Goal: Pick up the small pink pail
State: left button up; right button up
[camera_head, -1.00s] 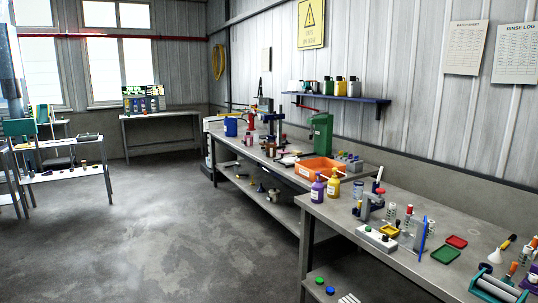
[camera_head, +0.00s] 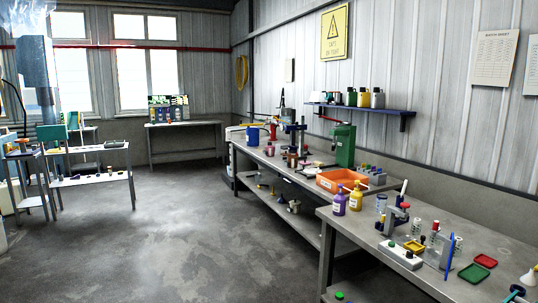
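A small pinkish vessel (camera_head: 269,151) stands on the far workbench (camera_head: 287,171), left of the orange tray. It is too small here to tell for sure whether it is the pink pail. A blue container (camera_head: 253,135) stands behind it and a red piece (camera_head: 273,132) is close by. Neither of my grippers is in view.
The near bench (camera_head: 372,229) at right carries purple (camera_head: 339,203) and yellow (camera_head: 356,197) pump bottles. An orange tray (camera_head: 341,181) and a green machine (camera_head: 344,145) stand on the far bench. Open concrete floor (camera_head: 180,230) lies left of the benches.

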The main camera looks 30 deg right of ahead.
aim_at(270, 150)
jog(key=i+l+z, duration=0.3)
jog(key=i, duration=0.15)
jog(key=i+z, duration=0.25)
jog(key=i, duration=0.2)
jog(key=i+z, duration=0.2)
jog(key=i, duration=2.1)
